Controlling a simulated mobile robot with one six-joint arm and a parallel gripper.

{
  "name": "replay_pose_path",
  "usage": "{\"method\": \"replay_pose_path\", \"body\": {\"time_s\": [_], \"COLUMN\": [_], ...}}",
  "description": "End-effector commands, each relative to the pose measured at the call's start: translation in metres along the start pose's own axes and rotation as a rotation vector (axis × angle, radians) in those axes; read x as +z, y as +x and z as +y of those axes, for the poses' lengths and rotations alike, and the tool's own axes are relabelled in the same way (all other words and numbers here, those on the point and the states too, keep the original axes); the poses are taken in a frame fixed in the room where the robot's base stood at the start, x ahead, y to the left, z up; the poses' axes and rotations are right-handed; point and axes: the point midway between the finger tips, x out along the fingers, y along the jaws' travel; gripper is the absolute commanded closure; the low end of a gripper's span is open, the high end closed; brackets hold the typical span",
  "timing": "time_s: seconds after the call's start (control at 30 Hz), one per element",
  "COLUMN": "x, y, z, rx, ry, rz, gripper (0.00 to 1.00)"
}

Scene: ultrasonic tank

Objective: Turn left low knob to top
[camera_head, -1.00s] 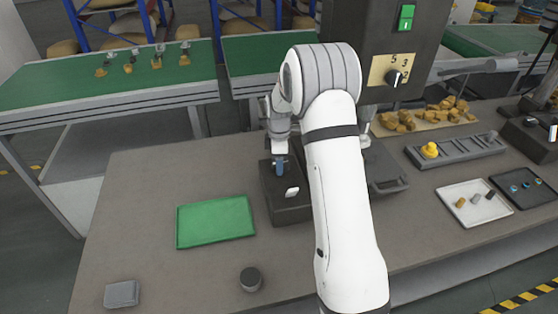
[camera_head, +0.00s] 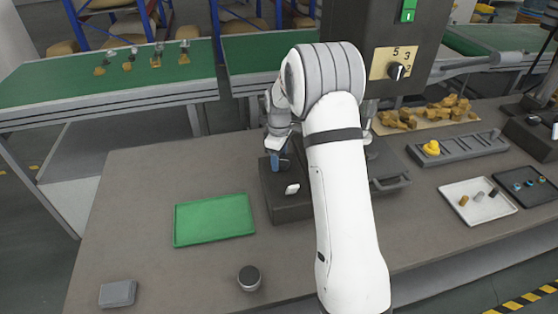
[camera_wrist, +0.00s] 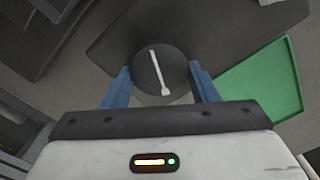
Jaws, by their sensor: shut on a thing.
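My gripper (camera_head: 279,160) is low over the left end of a dark machine base (camera_head: 293,211). In the wrist view, its two blue fingers (camera_wrist: 160,86) stand on either side of a dark round knob (camera_wrist: 148,74) and are shut on it. The knob has a white pointer line, running nearly upright in that view with a small tilt and a wider lower end. In the head view the gripper and wrist hide the knob. My white arm covers the middle of the machine.
A second knob (camera_head: 396,71) with numbers sits on the upright panel. A green tray (camera_head: 214,219) and a dark round piece (camera_head: 249,278) lie to the left and front. A grey box (camera_head: 117,294) is at the front left. A white tray (camera_head: 478,201) is at right.

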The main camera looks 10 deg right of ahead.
Motion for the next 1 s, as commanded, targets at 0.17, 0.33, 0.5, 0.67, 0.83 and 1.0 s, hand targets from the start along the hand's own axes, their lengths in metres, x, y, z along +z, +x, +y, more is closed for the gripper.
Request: {"method": "replay_pose_path", "body": {"time_s": [0.17,0.33,0.5,0.67,0.83,1.0], "x": [-0.0001,0.0,0.0006,0.001,0.0015,0.0023], "y": [0.0014,0.0013,0.001,0.0007,0.0004,0.0001], "z": [0.0016,0.0026,0.0032,0.004,0.0047,0.0053], "rx": [0.002,0.002,0.001,0.002,0.002,0.002], "ry": [0.168,0.33,0.492,0.643,0.805,0.966], "rz": [0.001,0.001,0.001,0.001,0.002,0.002], "gripper": [0.69,0.69,0.69,0.69,0.69,0.69]}}
